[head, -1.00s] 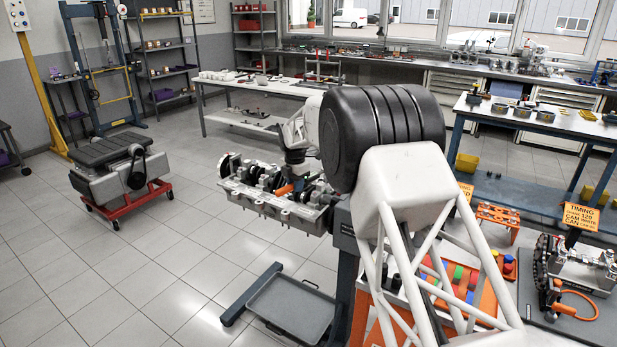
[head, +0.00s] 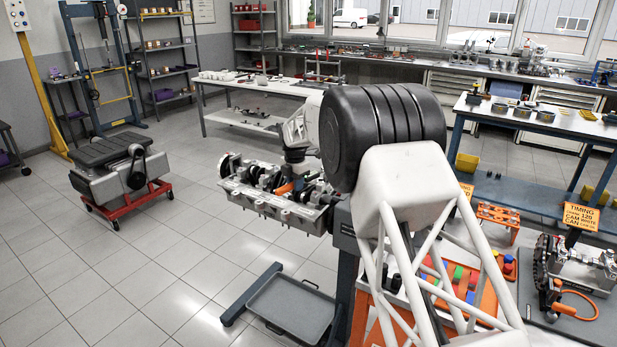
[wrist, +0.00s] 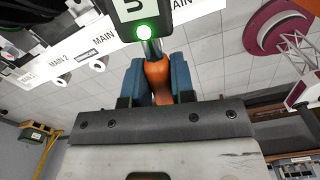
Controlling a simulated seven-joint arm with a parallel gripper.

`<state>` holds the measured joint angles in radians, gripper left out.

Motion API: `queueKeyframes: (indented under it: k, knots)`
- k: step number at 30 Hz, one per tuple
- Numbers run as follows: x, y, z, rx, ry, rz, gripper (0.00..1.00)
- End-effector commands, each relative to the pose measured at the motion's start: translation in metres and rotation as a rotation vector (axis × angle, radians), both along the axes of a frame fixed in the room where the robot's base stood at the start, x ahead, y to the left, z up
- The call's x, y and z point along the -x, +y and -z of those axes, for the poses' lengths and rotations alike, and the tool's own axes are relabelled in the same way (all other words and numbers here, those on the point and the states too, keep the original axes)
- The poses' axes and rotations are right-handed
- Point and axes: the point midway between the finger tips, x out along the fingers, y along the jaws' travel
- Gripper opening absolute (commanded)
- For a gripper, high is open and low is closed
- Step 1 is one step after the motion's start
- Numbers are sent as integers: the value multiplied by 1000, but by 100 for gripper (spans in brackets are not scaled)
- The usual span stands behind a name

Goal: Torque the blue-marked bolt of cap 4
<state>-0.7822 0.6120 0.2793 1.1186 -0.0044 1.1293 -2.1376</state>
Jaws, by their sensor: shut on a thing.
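My gripper (wrist: 158,62) is shut, its two blue fingers on either side of the orange handle of a tool, which looks like a torque wrench (wrist: 158,82). A black display box with a lit green lamp (wrist: 144,33) sits beyond the handle. In the head view, my gripper (head: 293,172) is low over the engine block (head: 270,205), with the orange handle (head: 285,188) among the block's caps and crank parts. White labels reading MAIN 2 and MAIN (wrist: 62,63) show in the wrist view. Cap 4, its blue-marked bolt and the tool's working end cannot be made out.
The block is on a dark stand with a grey drip tray (head: 290,307) beneath. A grey engine on a red dolly (head: 130,200) stands left. A bench with coloured blocks (head: 470,285) is right of the stand.

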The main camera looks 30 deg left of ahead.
Motion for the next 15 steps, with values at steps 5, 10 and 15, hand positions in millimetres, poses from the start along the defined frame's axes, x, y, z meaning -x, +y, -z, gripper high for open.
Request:
queueKeyframes:
  k: [5, 10, 15]
  knots:
    - [0, 0, -3, -1, -1, 0, 0]
    - [0, 0, -5, -1, -1, 0, 0]
    - [0, 0, -6, -1, -1, 0, 0]
